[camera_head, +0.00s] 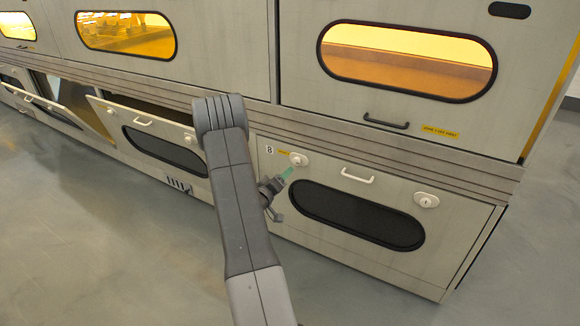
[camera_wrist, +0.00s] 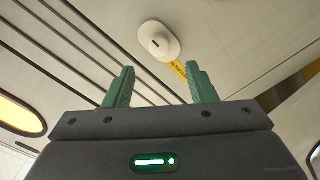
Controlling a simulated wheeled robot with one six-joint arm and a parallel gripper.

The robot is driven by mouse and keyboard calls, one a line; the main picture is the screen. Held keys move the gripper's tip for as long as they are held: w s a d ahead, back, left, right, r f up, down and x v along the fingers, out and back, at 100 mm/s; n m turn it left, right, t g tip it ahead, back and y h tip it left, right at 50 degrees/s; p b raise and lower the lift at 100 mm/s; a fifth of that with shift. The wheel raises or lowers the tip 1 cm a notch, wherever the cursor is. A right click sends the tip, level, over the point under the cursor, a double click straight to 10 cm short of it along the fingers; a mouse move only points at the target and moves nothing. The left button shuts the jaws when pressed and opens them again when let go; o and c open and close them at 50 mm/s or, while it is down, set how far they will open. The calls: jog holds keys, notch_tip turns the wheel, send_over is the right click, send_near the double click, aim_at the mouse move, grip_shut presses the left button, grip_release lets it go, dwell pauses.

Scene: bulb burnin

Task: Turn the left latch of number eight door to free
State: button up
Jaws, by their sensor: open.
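The number eight door (camera_head: 280,225) is a pale lower panel with a dark oval window and an "8" label (camera_head: 269,150) at its upper left. Its left latch (camera_head: 298,159) is a white oval knob with a small dark slot; it also shows in the wrist view (camera_wrist: 158,44), ahead of the fingers. The right latch (camera_head: 426,200) is a similar white knob. A white handle (camera_head: 357,176) lies between them. My gripper (camera_head: 287,173) is open with green fingers just below and left of the left latch. In the wrist view my gripper (camera_wrist: 160,88) is empty and apart from the latch.
An upper cabinet with an amber window (camera_head: 405,60) and a dark handle (camera_head: 386,122) stands above ribbed rails (camera_head: 400,155). To the left, another lower door (camera_head: 150,135) is tilted open. The grey floor (camera_head: 90,240) in front is clear.

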aim_at(296, 163)
jog(key=p+v, duration=0.1)
jog(key=v, duration=0.5)
jog(key=b+x, duration=0.3)
jog(key=x, duration=0.9)
jog(key=shift+w+d+f, duration=0.1)
jog(key=shift+w+d, duration=0.15)
jog(key=shift+d, duration=0.05)
jog(key=shift+w+d+b, duration=0.3)
jog(key=shift+w, duration=0.25)
